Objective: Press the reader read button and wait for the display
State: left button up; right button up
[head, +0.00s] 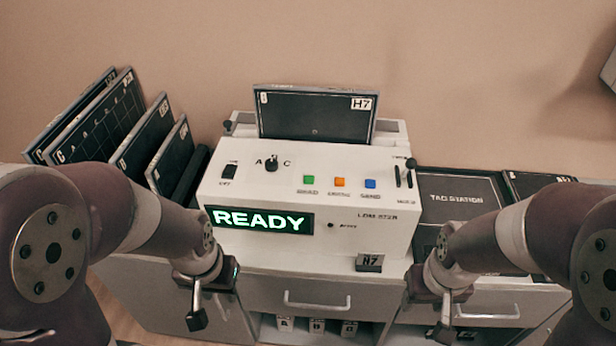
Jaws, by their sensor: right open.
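The white reader (345,180) stands on the cabinet in the middle of the head view. Its green button (308,180), with a small blurred label that looks like READ, is on the sloped top, left of an orange and a blue button. The display (258,220) on its front is lit and reads READY in pale green letters. A dark plate marked H7 (315,117) stands upright in the back of the reader. My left gripper (197,318) hangs in front of the reader's left side, its jaw gap unclear. My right gripper (442,330) is open, in front of the right side. Neither touches the buttons.
Several dark plates (110,115) lean in a rack at the left. A tag station (458,198) lies right of the reader. A rotary knob (271,164), a switch (230,172) and sliders (403,177) share the reader's panel. An H7 tag (369,263) is at its front edge.

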pick_arm(q)
grip_shut()
dwell(1.4)
